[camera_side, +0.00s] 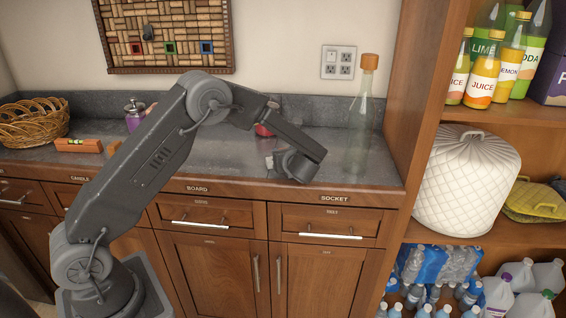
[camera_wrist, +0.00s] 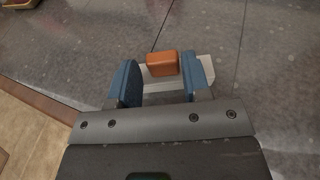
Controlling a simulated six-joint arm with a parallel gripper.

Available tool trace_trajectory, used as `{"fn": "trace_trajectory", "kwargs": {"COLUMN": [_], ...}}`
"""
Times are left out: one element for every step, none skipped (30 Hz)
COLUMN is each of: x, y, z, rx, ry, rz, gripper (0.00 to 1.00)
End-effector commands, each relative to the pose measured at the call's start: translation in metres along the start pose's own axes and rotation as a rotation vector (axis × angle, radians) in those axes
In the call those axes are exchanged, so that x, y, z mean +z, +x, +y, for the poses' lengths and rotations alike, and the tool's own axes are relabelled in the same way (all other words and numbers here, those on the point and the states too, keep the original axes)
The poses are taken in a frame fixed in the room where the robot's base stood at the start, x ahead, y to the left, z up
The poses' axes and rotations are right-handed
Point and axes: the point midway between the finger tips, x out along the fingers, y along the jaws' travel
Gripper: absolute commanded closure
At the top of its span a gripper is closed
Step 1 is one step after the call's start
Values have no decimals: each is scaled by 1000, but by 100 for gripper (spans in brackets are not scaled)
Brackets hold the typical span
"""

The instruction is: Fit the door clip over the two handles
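In the wrist view, my gripper (camera_wrist: 160,66) has its two blue fingers apart, one on each side of an orange-brown block (camera_wrist: 163,63). A gap shows between the block and each finger. A pale bar lies under or behind the block, partly covered by the fingers. I cannot tell whether these form the door clip. In the side view, my gripper (camera_side: 282,166) is low over the counter near its front edge, and what is between its fingers is hidden. The two upright door handles, left (camera_side: 256,273) and right (camera_side: 278,275), are on the shut cupboard doors below.
The grey counter (camera_side: 225,150) carries a clear corked bottle (camera_side: 358,130) to the right, a red object (camera_side: 263,130) behind my arm, and a wicker basket (camera_side: 34,122) at far left. Horizontal drawer handles (camera_side: 330,236) stick out above the doors. A wooden shelf stands at right.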

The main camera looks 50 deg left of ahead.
Motion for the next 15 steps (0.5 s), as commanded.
{"fn": "trace_trajectory", "kwargs": {"x": [-9, -9, -9, -9, -9, -9, -10, -10, -10, -10, -10, -10, -9, -9, -8], "y": [0, 0, 0, 0, 0, 0, 0, 0, 0, 0, 0, 0, 0, 0, 0], "z": [2, 2, 2, 2, 2, 2, 2, 2, 2, 2, 2, 2, 2, 2, 2], "rx": [1, 1, 1, 1, 1, 1, 1, 1, 2, 2, 2, 2, 2, 2, 2], "ry": [9, 9, 9, 9, 9, 9, 9, 9, 9, 9, 9, 9, 9, 9, 9], "rz": [17, 18, 18, 18, 19, 19, 19, 19, 19, 19, 19, 19, 18, 18, 18], "gripper": [66, 69, 73, 76, 79, 83, 84, 85, 86, 86, 86, 86, 86, 89, 89]}}
